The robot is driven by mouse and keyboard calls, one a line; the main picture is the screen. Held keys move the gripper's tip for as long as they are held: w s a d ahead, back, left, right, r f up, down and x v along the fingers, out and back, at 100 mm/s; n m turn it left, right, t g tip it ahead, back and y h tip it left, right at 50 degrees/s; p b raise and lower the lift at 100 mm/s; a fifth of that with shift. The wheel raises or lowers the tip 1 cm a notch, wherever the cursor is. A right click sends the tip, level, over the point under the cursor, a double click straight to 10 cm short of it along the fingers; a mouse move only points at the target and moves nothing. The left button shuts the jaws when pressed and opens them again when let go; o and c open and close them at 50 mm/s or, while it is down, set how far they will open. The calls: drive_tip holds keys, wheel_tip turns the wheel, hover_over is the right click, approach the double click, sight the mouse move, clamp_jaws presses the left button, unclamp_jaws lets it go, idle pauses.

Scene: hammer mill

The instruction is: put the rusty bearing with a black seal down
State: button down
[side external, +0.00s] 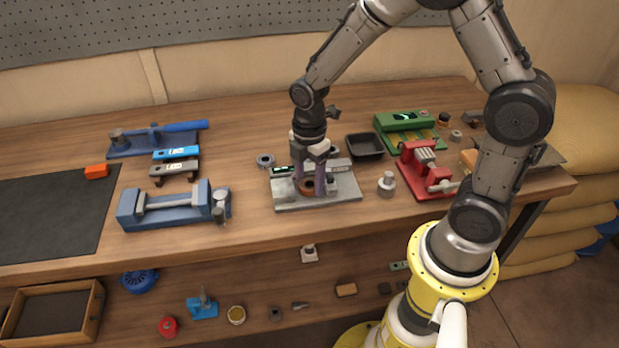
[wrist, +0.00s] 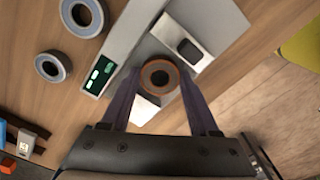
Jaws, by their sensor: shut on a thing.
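The rusty bearing with a black seal (side external: 305,188) is an orange-brown ring with a dark inner ring. It also shows in the wrist view (wrist: 147,77). My gripper (side external: 310,182) points down and is shut on it, one finger on each side. The bearing is low over the grey fixture (side external: 288,206), which has raised light blocks and a small display. I cannot tell whether the bearing touches the fixture. The fingers hide part of the fixture in the side view.
Two grey ring bearings (wrist: 53,66) lie on the wood beside the fixture. A black tray (side external: 365,147) is behind it to the right. A metal stepped part (side external: 387,184) and a red vise (side external: 424,172) stand right. A blue vise (side external: 172,206) stands left. Bare wood lies between.

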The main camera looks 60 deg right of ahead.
sight(309, 183)
drive_tip(key=shift+f, duration=0.15)
drive_tip(key=shift+c, duration=2.1)
unclamp_jaws()
wheel_tip(309, 183, up, 11)
drive_tip(key=s+r+m+t, duration=0.2)
drive_tip(key=s+r+m, duration=0.2)
drive_tip(key=s+m, duration=0.4)
drive_tip(key=s+r+m+t, duration=0.3)
drive_tip(key=s+r+m, duration=0.1)
drive_tip(key=s+m, duration=0.3)
drive_tip(key=shift+s+a+r+m+t, duration=0.2)
drive_tip(key=shift+s+r+m+t, duration=0.15)
drive_tip(key=shift+s, duration=0.75)
